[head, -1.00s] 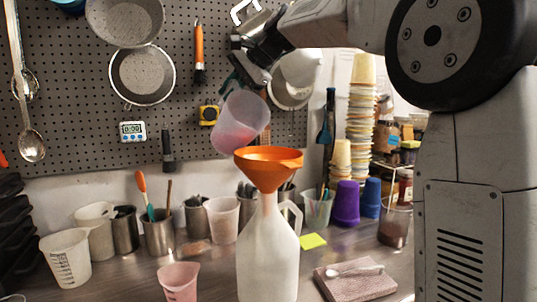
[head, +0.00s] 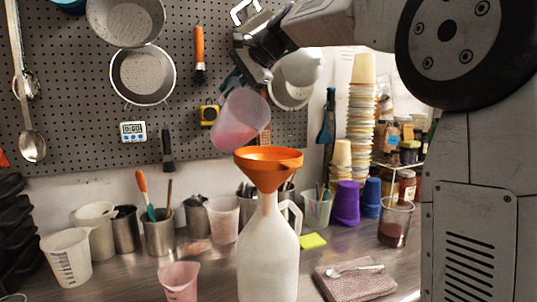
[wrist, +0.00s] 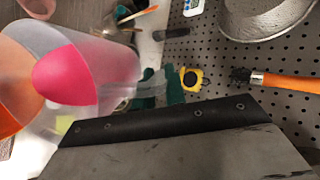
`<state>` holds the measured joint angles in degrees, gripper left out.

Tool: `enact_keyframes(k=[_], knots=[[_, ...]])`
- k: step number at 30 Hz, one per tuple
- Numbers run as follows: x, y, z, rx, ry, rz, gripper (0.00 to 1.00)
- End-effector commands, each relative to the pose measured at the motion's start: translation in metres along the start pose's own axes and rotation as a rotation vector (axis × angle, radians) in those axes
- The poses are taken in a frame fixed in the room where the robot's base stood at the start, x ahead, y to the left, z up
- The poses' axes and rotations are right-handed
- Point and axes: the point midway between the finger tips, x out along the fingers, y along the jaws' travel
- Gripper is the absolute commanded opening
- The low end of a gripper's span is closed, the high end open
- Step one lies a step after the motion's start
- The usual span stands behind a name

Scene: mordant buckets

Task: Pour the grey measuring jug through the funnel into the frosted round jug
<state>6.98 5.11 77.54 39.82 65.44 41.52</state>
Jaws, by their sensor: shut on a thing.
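The grey measuring jug (head: 243,113) is translucent, with pink liquid in it. It is tilted above the orange funnel (head: 268,168), apart from it. My gripper (head: 250,77) is shut on the jug, on its upper side. In the wrist view the jug (wrist: 112,62) fills the left, with a bright pink liquid surface and part of the orange funnel (wrist: 12,100) beyond it. The funnel sits upright in the neck of the whitish frosted round jug (head: 267,255), which stands on the bench with its handle to the right. I see no clear falling stream.
A small pink-tinted beaker (head: 179,282) stands left of the frosted jug. A white measuring jug (head: 67,258) stands at the far left. Steel pots and cups line the back. A folded cloth with a spoon (head: 355,283) lies at right. A pegboard (head: 80,100) is behind.

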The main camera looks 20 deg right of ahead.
Motion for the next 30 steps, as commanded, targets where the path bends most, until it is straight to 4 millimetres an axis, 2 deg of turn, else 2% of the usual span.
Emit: enact_keyframes(k=[30], knots=[[-0.0044,-0.0020,0.0028,-0.021,0.009,-0.050,0.00]])
